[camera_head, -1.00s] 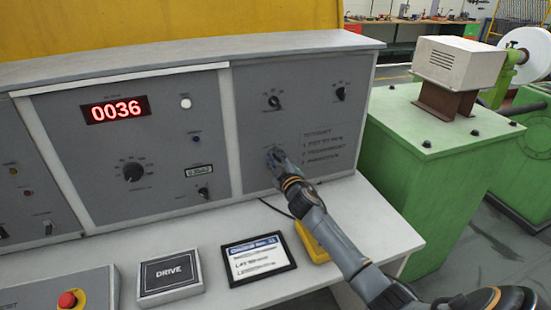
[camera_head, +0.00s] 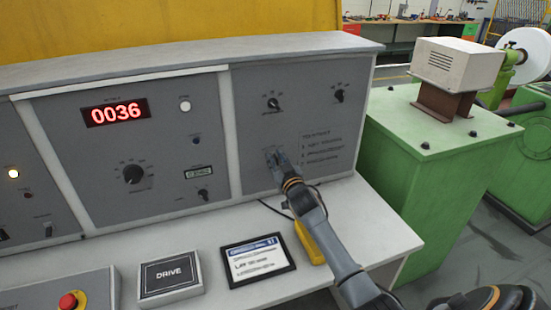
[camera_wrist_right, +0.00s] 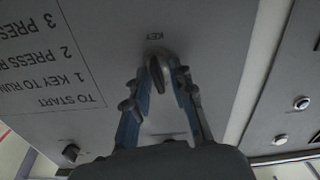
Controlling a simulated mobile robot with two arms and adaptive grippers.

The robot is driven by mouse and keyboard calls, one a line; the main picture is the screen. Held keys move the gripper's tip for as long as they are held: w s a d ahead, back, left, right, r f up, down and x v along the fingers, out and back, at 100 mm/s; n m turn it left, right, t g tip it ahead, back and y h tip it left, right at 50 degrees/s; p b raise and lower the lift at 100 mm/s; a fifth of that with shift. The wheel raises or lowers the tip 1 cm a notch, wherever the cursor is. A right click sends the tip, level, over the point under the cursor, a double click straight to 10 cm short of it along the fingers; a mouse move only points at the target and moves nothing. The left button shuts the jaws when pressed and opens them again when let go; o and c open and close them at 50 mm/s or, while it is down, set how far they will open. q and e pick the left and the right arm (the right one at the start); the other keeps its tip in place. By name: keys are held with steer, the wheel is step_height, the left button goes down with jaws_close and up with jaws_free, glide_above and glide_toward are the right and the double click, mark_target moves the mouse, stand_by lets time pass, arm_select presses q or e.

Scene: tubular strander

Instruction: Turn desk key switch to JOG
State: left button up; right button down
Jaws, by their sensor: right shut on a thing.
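The desk key switch (camera_wrist_right: 156,58) is on the grey right-hand panel (camera_head: 300,100), under a label reading KEY in the right wrist view. My right gripper (camera_head: 277,157) is at the lower left of that panel. In the right wrist view its two fingers (camera_wrist_right: 160,78) are closed around the key's grip. The fingers cover much of the switch, and I cannot read its position marks. My left gripper is not in view.
Two rotary knobs (camera_head: 273,103) (camera_head: 339,96) sit above. The display (camera_head: 116,112) reads 0036. On the desk are a DRIVE box (camera_head: 170,274), a framed card (camera_head: 257,259), a yellow object (camera_head: 309,242) and a red button (camera_head: 69,301). A green machine (camera_head: 430,170) stands right.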

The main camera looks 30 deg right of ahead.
steer(key=shift+m, duration=0.8)
steer(key=shift+d, duration=0.1)
steer(key=c, duration=1.5)
jaws_free()
steer(key=v, duration=1.2)
